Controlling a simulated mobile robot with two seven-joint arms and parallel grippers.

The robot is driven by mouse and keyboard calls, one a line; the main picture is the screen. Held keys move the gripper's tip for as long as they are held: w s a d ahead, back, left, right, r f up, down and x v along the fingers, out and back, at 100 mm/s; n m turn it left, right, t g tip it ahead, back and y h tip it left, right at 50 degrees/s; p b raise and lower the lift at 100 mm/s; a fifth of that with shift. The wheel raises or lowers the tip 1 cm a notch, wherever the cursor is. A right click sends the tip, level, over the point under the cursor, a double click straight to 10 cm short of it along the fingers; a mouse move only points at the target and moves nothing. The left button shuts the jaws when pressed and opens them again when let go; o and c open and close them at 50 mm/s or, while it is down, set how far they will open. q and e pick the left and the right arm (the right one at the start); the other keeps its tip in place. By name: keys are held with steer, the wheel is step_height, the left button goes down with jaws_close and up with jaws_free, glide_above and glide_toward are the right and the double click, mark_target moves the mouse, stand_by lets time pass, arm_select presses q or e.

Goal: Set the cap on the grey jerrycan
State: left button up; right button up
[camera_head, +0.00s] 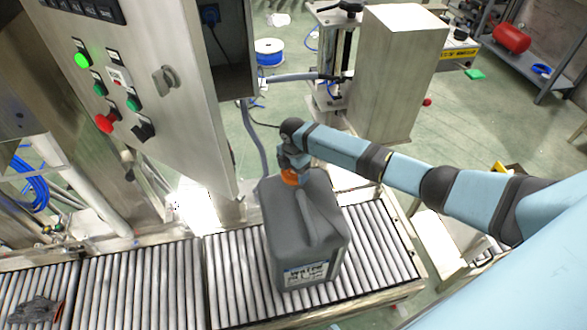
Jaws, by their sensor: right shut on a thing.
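The grey jerrycan (311,245) stands upright on the roller conveyor, with a white label low on its near face. My right gripper (291,172) is at the far left part of the jerrycan's top, its arm reaching in from the right. It is shut on an orange cap (290,177), which is at or just above the jerrycan's top. The gripper and the jerrycan's shoulder partly hide the cap and the neck, so I cannot tell whether the cap touches the neck. My left gripper is not in view.
The roller conveyor (235,285) runs across the front, its rollers bare left of the jerrycan. A control cabinet (155,150) with buttons rises close behind on the left. A metal box column (395,75) stands behind the arm. A dark crumpled thing (36,310) lies at the conveyor's left.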

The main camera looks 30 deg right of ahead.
steer(key=shift+f+b, duration=0.6)
steer(key=shift+f, duration=0.6)
stand_by(0.6)
